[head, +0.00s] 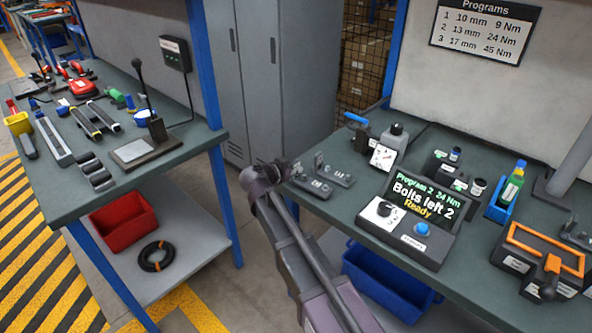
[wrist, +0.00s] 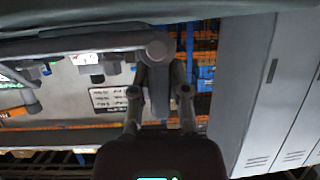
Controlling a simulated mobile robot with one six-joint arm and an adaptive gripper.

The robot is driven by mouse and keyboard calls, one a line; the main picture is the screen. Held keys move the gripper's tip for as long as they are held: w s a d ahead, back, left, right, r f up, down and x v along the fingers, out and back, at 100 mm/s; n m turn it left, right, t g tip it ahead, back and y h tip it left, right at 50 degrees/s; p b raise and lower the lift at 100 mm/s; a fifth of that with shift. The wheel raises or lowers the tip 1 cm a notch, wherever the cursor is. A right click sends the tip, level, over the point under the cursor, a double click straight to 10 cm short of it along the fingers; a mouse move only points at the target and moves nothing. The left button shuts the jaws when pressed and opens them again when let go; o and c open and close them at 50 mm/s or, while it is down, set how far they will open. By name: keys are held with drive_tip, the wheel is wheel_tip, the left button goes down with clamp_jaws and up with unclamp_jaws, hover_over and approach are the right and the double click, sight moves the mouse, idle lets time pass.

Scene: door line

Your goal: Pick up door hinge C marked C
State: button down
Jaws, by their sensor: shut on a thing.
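My gripper (head: 266,174) is at the left end of the right bench, close to its edge, beside dark hinge-like parts. In the wrist view my gripper (wrist: 160,80) has its two fingers closed around a grey plate-like part (wrist: 158,97), which looks like a door hinge. No letter can be read on it. In the head view the held part is hardly distinguishable from the dark gripper. Two other dark hinges, a nearer one (head: 312,186) and a farther one (head: 334,174), lie on the bench just right of the gripper. Their marks are too small to read.
A control box (head: 408,222) reading "Bolts left 2" stands right of the hinges. A white-faced device (head: 383,157) stands behind them. A blue bin (head: 385,283) is under the right bench. Grey lockers (head: 272,80) stand behind. A gap separates the benches.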

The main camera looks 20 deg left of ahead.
sight(298, 160)
wheel_tip(298, 160, up, 3)
drive_tip(key=p, duration=0.2)
drive_tip(key=shift+r+p, duration=0.15)
drive_tip(key=shift+p, duration=0.2)
drive_tip(key=s+d, duration=0.4)
drive_tip(key=s, duration=1.1)
drive_tip(key=shift+s+r+p, duration=0.25)
drive_tip(key=shift+r+p, duration=0.2)
drive_tip(key=shift+r, duration=0.1)
